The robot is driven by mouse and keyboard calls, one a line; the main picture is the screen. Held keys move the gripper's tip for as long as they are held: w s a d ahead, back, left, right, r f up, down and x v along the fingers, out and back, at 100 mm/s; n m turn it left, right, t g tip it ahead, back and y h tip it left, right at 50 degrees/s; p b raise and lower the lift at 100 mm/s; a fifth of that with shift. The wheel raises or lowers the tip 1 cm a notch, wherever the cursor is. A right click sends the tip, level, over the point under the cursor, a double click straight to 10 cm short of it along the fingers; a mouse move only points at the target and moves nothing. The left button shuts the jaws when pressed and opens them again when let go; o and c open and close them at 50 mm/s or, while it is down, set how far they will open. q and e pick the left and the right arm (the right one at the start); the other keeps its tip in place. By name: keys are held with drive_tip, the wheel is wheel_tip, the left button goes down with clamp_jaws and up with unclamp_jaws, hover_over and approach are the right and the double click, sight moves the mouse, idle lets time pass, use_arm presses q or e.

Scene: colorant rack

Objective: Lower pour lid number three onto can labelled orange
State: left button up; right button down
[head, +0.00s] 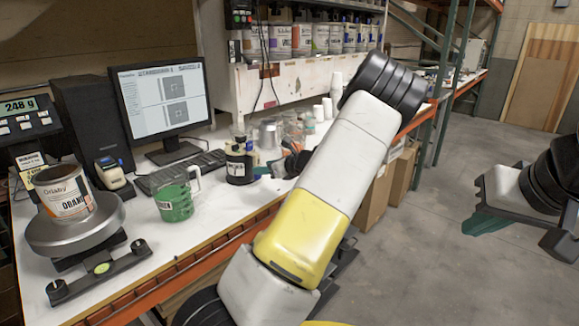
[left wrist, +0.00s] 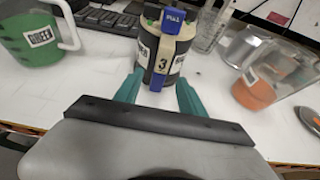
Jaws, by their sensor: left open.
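The can labelled orange (head: 65,195) stands open-topped on the round scale at the left of the head view. Its label is partly cut off at the side. The pour lid marked 3 (left wrist: 163,62) has a blue tab and sits on a dark labelled can (left wrist: 176,52) on the bench. That can also shows in the head view (head: 238,165). My left gripper (head: 264,171) is open in front of it, with teal fingers (left wrist: 155,90) apart on either side of the lid's front, not closed on it. My right gripper (head: 488,222) is at the right edge, its jaws unclear.
A green measuring jug (head: 174,198) stands between the scale (head: 75,232) and the dark can. A clear container with orange contents (left wrist: 255,92) is right of it. Monitor (head: 160,100) and keyboard (head: 178,170) are behind. Bare bench lies in front.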

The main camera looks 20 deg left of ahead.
sight(259, 165)
use_arm(q)
drive_tip(key=shift+x, duration=2.35)
clamp_jaws()
drive_tip(key=shift+r, duration=0.2)
drive_tip(key=shift+r, duration=0.3)
drive_tip(key=shift+d, duration=0.15)
